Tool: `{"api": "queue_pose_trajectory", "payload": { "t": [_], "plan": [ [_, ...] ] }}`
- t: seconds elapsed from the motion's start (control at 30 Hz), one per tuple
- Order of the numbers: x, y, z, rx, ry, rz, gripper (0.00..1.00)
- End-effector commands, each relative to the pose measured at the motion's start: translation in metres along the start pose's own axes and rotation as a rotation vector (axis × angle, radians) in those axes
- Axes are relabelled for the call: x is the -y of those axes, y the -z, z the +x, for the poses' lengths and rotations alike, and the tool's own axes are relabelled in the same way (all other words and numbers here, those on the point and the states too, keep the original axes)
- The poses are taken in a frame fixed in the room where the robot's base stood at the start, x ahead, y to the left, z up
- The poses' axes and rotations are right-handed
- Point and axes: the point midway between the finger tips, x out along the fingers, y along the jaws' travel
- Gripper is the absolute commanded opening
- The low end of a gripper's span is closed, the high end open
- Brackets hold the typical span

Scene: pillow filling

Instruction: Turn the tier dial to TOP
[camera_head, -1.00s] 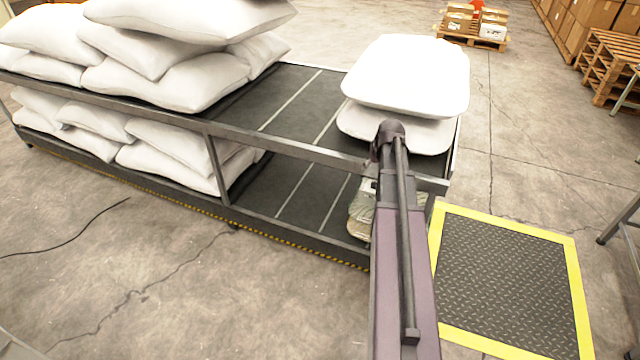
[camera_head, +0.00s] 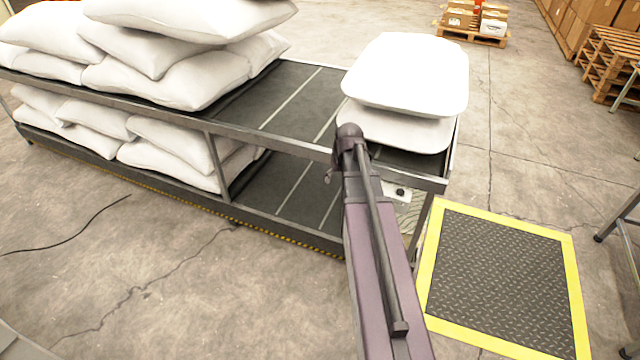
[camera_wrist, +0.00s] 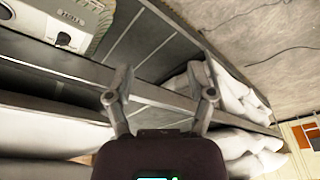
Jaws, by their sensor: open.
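A pale control box (camera_head: 410,208) sits under the upper deck at the right end of the rack, partly behind my arm. A dark round knob (camera_head: 401,191) shows on it, likely the tier dial; its setting is too small to read. In the head view my arm mostly hides the gripper.
The two-tier rack (camera_head: 290,143) holds several white pillows (camera_head: 180,75) at left on both decks. Two more pillows (camera_head: 405,75) are stacked on its right end. A yellow-edged floor mat (camera_head: 500,280) lies at right. Open floor (camera_head: 150,270) is in front.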

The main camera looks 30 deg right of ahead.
Motion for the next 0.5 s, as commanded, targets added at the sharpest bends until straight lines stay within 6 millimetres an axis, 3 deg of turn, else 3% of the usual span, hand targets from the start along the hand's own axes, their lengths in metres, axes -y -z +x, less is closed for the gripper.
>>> {"api": "queue_pose_trajectory", "payload": {
  "t": [0.2,0.5],
  "plan": [
    [0.031,-0.009,-0.006,0.026,0.006,-0.012,0.70],
    [0.061,-0.019,-0.010,0.056,0.008,-0.022,0.70]
  ]
}}
